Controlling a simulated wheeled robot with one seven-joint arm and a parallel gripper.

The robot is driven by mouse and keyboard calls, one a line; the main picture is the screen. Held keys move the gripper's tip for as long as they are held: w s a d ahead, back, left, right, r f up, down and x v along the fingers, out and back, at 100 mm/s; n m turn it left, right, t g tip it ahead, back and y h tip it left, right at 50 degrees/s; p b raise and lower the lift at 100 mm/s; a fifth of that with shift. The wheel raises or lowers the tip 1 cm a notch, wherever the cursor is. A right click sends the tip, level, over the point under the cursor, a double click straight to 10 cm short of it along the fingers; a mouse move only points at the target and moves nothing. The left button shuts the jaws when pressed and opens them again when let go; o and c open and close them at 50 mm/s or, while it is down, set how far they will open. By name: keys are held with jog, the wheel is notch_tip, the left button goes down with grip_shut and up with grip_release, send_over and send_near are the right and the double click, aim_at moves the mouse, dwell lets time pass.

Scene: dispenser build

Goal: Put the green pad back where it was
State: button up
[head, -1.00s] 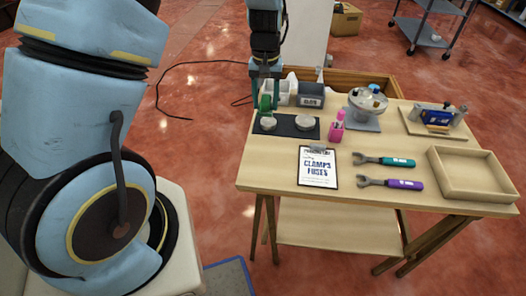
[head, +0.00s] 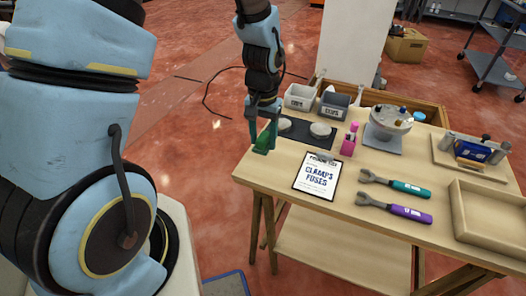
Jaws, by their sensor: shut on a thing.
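The green pad (head: 262,145) is held between the fingers of my gripper (head: 264,136) in the head view. My gripper points down, shut on the pad, at the left end of the table (head: 335,228). The pad appears tilted, and the fingers cover part of it. I cannot tell whether it touches the table top. Just right of it is a dark mat (head: 301,134) bearing two round grey discs, one left (head: 284,124) and one right (head: 320,130). My gripper hides the mat's left end.
Behind the mat stand a light bin (head: 299,98) and a dark bin (head: 334,107). A pink holder (head: 349,143), a clipboard (head: 318,176), a bowl on a stand (head: 388,124), teal (head: 400,184) and purple (head: 398,207) wrenches and a wooden tray (head: 458,211) lie further right.

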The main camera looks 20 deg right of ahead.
aim_at(263, 160)
jog(key=shift+f+p, duration=0.3)
jog(key=shift+f, duration=2.05)
jog(key=shift+f, duration=0.1)
jog(key=shift+f, duration=0.15)
jog(key=o, duration=1.2)
notch_tip(263, 160, up, 13)
jog(key=shift+f+b, duration=0.2)
jog(key=shift+b, duration=0.65)
jog(key=a+r+n, duration=0.1)
jog(key=a+n, duration=0.1)
jog(key=a, duration=0.6)
jog(key=w+a+r+n+t, duration=0.1)
jog(key=a+r+n, duration=0.1)
jog(key=a, duration=0.6)
jog(key=a+r+n, duration=0.1)
jog(key=a+n, duration=0.2)
jog(key=a, duration=0.6)
jog(key=shift+w+a+r+t, duration=0.1)
jog(key=shift+w+r+t, duration=0.05)
jog(key=shift+r+t, duration=0.2)
